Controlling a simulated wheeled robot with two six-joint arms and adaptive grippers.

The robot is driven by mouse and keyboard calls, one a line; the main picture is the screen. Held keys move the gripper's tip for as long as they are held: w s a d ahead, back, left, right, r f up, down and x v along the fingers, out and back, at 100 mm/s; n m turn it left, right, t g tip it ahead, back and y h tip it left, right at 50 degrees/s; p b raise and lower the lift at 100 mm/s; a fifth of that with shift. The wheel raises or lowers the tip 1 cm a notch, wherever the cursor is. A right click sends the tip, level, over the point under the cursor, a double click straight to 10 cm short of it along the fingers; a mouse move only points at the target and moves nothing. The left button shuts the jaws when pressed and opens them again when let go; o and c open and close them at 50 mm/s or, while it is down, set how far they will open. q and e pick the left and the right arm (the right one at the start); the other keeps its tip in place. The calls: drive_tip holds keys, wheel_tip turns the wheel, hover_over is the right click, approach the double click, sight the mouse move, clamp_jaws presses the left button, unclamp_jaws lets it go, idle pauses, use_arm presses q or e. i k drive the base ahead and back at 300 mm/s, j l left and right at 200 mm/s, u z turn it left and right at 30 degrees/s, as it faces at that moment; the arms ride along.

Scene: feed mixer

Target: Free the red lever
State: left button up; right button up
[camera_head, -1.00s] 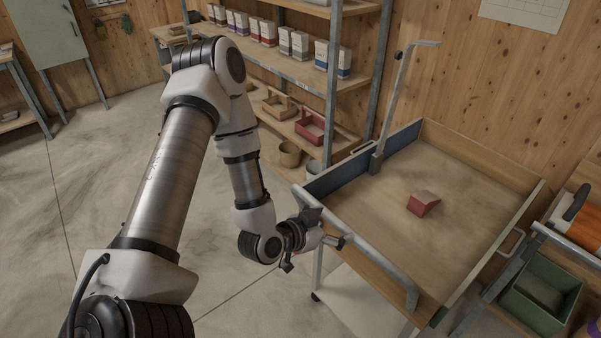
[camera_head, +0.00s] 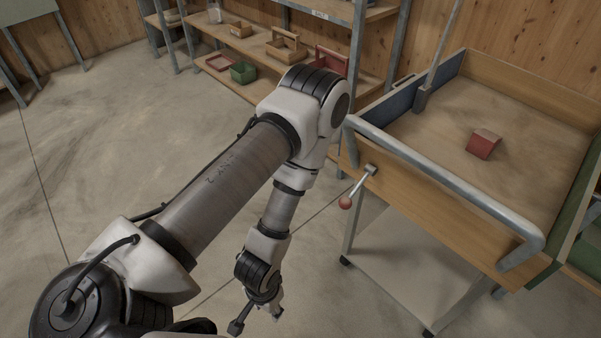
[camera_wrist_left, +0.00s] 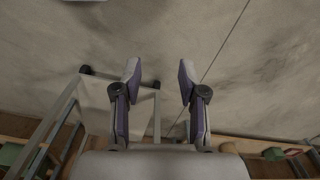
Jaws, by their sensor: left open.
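The lever (camera_head: 359,185) is a short metal rod with a red ball knob (camera_head: 346,203). It sticks out of the wooden side of the cart tray and points down to the left in the head view. My left gripper (camera_head: 257,318) is below and left of the knob, apart from it, hanging over the floor. In the left wrist view the two fingers (camera_wrist_left: 158,72) are spread, with nothing between them. The lever cannot be made out in the left wrist view. My right gripper is not in view.
The wooden tray (camera_head: 440,203) has a grey rail handle (camera_head: 440,178) along its near side, above the lever. A red block (camera_head: 483,145) lies inside on the tray floor. Shelves (camera_head: 262,50) with crates stand behind. The concrete floor at left is open.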

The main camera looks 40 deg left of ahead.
sight(344, 202)
drive_tip(key=i+j, duration=0.1)
drive_tip(key=j, duration=0.25)
drive_tip(key=j+u, duration=0.1)
drive_tip(key=j, duration=0.25)
drive_tip(key=i+j, duration=0.15)
drive_tip(key=j, duration=0.85)
drive_tip(key=u, duration=0.05)
